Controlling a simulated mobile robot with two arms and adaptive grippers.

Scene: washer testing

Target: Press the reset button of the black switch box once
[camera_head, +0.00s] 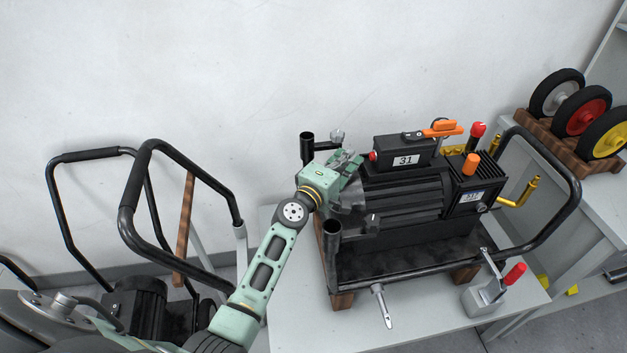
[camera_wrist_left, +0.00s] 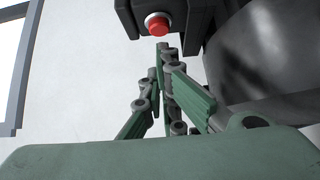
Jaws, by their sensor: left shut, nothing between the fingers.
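The black switch box (camera_head: 405,152) sits on top of the black pump and motor unit and carries a label reading 31. Its red reset button (camera_head: 374,155) is on the left end of the box. My left gripper (camera_head: 352,160) is shut and empty, just left of the button. In the left wrist view its fingertips (camera_wrist_left: 162,47) lie just below the button, seemingly close; I cannot tell whether they touch. My right gripper is not in view.
The pump unit (camera_head: 405,200) stands in a black tubular frame (camera_head: 545,165) on a grey table (camera_head: 290,325). An orange lever (camera_head: 443,128) and a red knob (camera_head: 478,129) stand right of the box. A clamp with red handle (camera_head: 487,290) is at front right.

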